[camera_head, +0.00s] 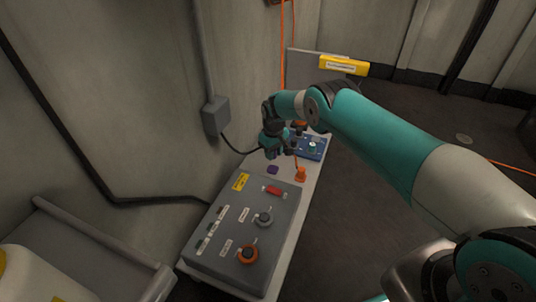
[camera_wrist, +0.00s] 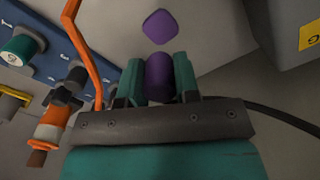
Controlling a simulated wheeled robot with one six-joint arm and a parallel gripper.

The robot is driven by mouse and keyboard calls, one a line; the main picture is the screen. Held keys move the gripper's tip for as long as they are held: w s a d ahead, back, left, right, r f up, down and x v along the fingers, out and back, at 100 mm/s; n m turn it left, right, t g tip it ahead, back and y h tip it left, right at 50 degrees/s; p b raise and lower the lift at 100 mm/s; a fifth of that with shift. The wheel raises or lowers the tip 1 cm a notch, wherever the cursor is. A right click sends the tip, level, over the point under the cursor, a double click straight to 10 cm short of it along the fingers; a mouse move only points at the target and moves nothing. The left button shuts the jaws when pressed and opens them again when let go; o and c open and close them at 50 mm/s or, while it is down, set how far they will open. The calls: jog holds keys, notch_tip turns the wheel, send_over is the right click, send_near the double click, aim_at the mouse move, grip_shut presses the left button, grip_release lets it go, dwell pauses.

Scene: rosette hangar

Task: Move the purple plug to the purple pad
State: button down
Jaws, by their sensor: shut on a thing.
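The purple plug (camera_wrist: 159,78) is a short cylinder held between the two teal fingers of my gripper (camera_wrist: 159,80) in the wrist view. The purple pad (camera_wrist: 158,27) is a small flat diamond-shaped patch on the light bench top, just beyond the plug's end in that view. The head view shows the pad (camera_head: 272,170) on the bench, below and near my gripper (camera_head: 281,152). The plug is hidden or too small to make out in the head view. The plug and pad look apart in the wrist view; the height between them is hard to tell.
A grey control box (camera_head: 228,232) with knobs stands on the bench in front of the pad. An orange plug-like piece (camera_head: 300,175) stands right of the pad. A blue panel (camera_head: 312,147) lies behind it. An orange cable (camera_wrist: 88,50) and a black cable (camera_wrist: 280,116) run close to my gripper.

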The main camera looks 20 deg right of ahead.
aim_at(273, 169)
jog(key=shift+f, duration=2.45)
jog(key=shift+b, duration=0.6)
jog(key=shift+f+b, duration=0.5)
jog(key=shift+b, duration=0.45)
dwell(0.7)
jog(key=c, duration=0.8)
grip_release()
jog(key=shift+r, duration=0.1)
notch_tip(273, 169, up, 17)
jog(key=p, duration=0.8)
jog(key=shift+r+p, duration=0.1)
jog(key=shift+p, duration=0.3)
